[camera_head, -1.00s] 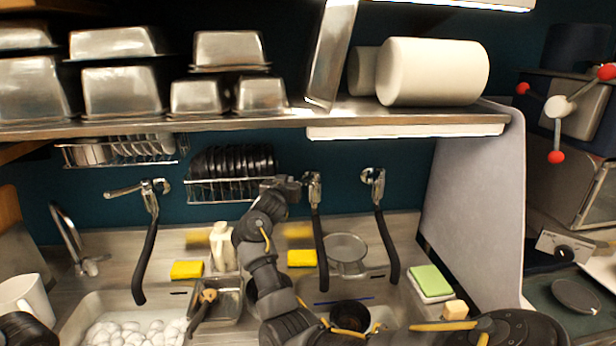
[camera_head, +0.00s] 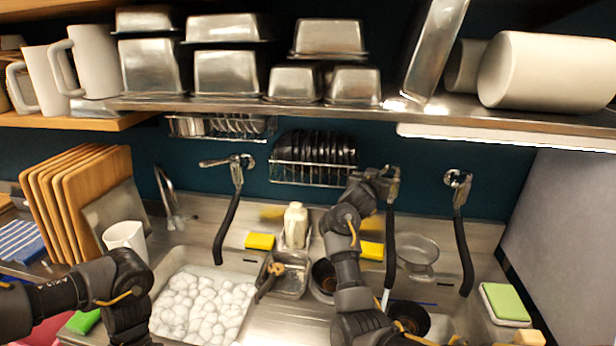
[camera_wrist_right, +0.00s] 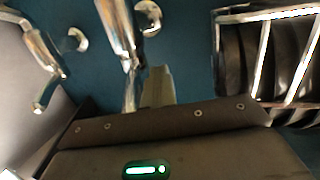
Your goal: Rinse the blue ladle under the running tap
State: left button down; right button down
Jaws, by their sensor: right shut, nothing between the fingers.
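The middle tap (camera_head: 391,188) is on the back wall with a black hose (camera_head: 389,245) hanging from it. A pale stream (camera_head: 385,299) shows below the hose end. My right gripper (camera_head: 380,180) is up at this tap's lever, shut and empty. In the right wrist view, the metal tap (camera_wrist_right: 118,35) is just beyond a gripper finger (camera_wrist_right: 158,88). A thin blue strip (camera_head: 425,304), possibly the blue ladle's handle, lies at the right sink by a dark round vessel (camera_head: 412,318); the ladle's bowl cannot be made out. My left gripper (camera_head: 128,325) points down at lower left, its jaws unclear.
A steel container (camera_head: 290,278), white bottle (camera_head: 295,225) and yellow sponges (camera_head: 260,241) stand behind. A strainer (camera_head: 418,250) is right of the hose. A shelf (camera_head: 300,113) with steel pans hangs above.

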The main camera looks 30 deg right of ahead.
jog(key=s+d, duration=0.1)
jog(key=s, duration=0.1)
jog(key=shift+s+d+p, duration=0.3)
jog(key=shift+d+p, duration=0.05)
jog(key=shift+p, duration=0.05)
jog(key=s+a, duration=0.2)
jog(key=a, duration=0.4)
jog(key=shift+s+r, duration=0.2)
jog(key=shift+r, duration=0.1)
jog(key=shift+d, duration=0.1)
